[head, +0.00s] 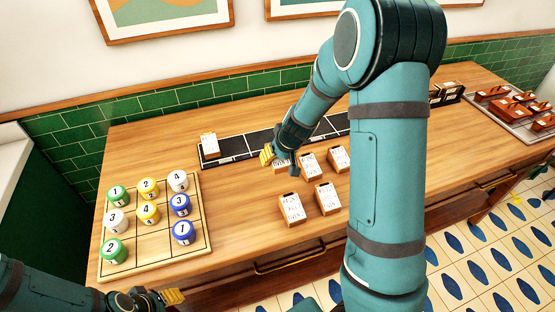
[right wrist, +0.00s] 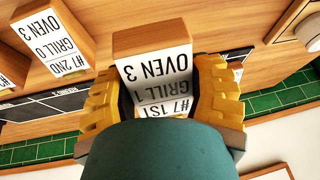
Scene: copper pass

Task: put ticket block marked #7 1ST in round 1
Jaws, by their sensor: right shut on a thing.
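My right gripper (right wrist: 165,95) is shut on the ticket block marked #7 1ST (right wrist: 153,65), which also reads GRILL 1 and OVEN 3; the text is upside down in the right wrist view. In the head view the right gripper (head: 268,155) is at the near edge of the long black rail (head: 240,146), which has white-lined sections. Which section is round 1 I cannot read. One ticket block (head: 209,145) stands at the rail's left end. My left gripper (head: 172,296) is low at the left, away from the blocks; its jaw opening is unclear.
Several other ticket blocks (head: 308,165) stand on the table near the rail, one marked #7 2ND (right wrist: 60,45). A wooden grid board (head: 155,252) with numbered coloured pieces is at the left. A tray (head: 510,127) is at the far right. My right arm hides part of the table.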

